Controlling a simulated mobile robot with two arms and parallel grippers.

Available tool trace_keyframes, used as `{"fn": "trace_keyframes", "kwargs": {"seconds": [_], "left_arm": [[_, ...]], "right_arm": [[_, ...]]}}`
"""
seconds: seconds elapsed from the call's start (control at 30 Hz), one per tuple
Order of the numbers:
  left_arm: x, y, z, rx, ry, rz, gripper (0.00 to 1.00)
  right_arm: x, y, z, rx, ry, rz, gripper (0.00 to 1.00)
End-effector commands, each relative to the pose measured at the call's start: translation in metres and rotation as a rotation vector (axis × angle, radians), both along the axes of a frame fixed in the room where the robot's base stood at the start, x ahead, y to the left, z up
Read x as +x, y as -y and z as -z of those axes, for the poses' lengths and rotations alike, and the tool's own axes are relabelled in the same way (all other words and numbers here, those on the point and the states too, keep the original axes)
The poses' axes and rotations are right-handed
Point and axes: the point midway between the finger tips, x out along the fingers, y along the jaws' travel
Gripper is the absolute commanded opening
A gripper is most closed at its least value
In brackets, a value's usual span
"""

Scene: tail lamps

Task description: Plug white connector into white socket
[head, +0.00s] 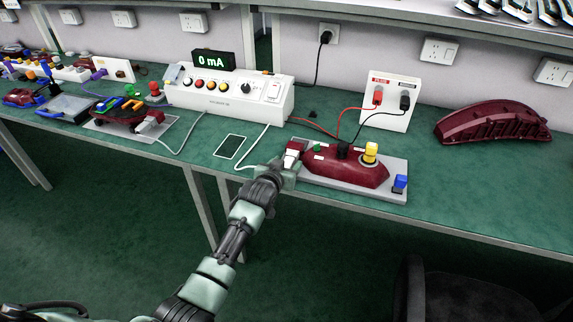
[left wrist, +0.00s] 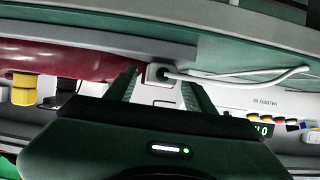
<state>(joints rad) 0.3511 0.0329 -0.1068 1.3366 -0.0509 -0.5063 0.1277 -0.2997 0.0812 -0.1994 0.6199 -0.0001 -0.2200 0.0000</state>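The dark red tail lamp (head: 345,170) lies on a grey fixture plate (head: 395,190) near the table's front edge. At its left end is a small white piece (head: 294,146), which looks like the connector or socket; the two cannot be told apart in the head view. My left gripper (head: 282,168) is at this end. In the left wrist view, the white connector (left wrist: 160,74) with its cable (left wrist: 235,75) shows between the fingertips of my left gripper (left wrist: 160,88). A gap shows beside it, and the fingers look open. The socket's mating face is hidden. My right gripper is out of view.
A white test box (head: 235,95) with a "0 mA" display stands behind, its white cable (head: 258,140) running forward. A phone-like panel (head: 230,147) lies to the left. A white terminal panel (head: 390,100) stands behind the lamp. A red lamp shell (head: 490,122) lies right.

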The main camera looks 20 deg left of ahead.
Motion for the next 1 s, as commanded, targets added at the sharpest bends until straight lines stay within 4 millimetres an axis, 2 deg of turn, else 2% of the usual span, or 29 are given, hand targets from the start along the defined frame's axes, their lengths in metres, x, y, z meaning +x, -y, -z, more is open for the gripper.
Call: {"fn": "trace_keyframes", "kwargs": {"seconds": [0.27, 0.37, 0.7, 0.83, 1.0], "left_arm": [[-0.003, 0.0, -0.001, 0.0, -0.001, 0.0, 0.54], [-0.012, -0.001, -0.004, 0.0, 0.0, 0.0, 0.54], [-0.06, -0.002, -0.024, 0.0, 0.0, 0.0, 0.54], [-0.069, -0.002, -0.028, 0.0, -0.001, 0.0, 0.54], [-0.072, -0.003, -0.03, 0.0, 0.0, 0.0, 0.54]], "right_arm": [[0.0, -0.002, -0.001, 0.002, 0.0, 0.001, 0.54], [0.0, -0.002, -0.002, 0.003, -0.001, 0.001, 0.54], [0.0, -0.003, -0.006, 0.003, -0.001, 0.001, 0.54], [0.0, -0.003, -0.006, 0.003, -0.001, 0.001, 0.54], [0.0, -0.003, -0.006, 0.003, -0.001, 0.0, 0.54]]}}
